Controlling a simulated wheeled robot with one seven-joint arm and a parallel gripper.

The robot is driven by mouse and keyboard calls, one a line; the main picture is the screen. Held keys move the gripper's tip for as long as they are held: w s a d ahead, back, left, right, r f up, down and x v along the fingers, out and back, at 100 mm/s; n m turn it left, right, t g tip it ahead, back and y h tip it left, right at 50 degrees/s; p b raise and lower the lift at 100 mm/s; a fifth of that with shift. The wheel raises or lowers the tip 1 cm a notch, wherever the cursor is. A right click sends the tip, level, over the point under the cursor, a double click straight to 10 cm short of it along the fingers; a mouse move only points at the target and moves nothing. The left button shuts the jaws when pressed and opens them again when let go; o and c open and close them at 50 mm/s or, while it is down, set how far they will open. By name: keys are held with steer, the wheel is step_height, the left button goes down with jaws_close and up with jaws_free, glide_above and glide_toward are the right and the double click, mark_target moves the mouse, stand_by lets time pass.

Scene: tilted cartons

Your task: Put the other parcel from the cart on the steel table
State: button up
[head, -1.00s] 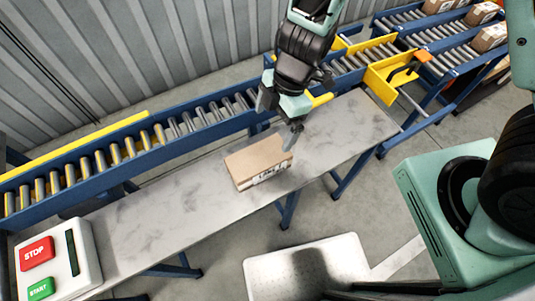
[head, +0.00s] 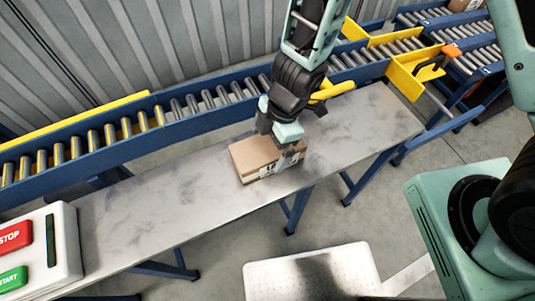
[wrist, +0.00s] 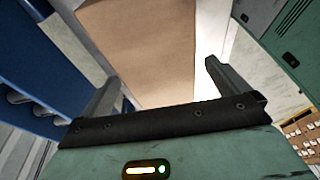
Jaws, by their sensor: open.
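A brown cardboard parcel (head: 262,160) with a printed label on its front side lies on the grey steel table (head: 150,215). My gripper (head: 277,142) is over the parcel's right part, with its fingers open on either side of it. In the wrist view the parcel's plain brown top (wrist: 140,45) fills the space ahead of the fingers (wrist: 162,75). Contact between fingers and parcel cannot be told. A pale flat platform (head: 265,280), possibly the cart, stands in front of the table; its visible part bears only a dark shadow and no parcel.
A blue roller conveyor (head: 100,150) with yellow rails runs behind the table. A control box with a red STOP and a green START button (head: 12,279) is at the lower left. The table is clear left and right of the parcel.

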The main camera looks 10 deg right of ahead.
mark_target(268, 146)
steer(key=b+x, duration=0.2)
steer(key=x, duration=0.1)
steer(key=shift+w+a+f, duration=0.1)
steer(key=shift+f, duration=0.1)
steer(key=shift+r, duration=0.15)
steer(key=c, duration=1.3)
step_height(268, 146, up, 10)
steer(key=p, duration=0.8)
steer(key=shift+p, duration=0.35)
steer(key=shift+c, duration=0.2)
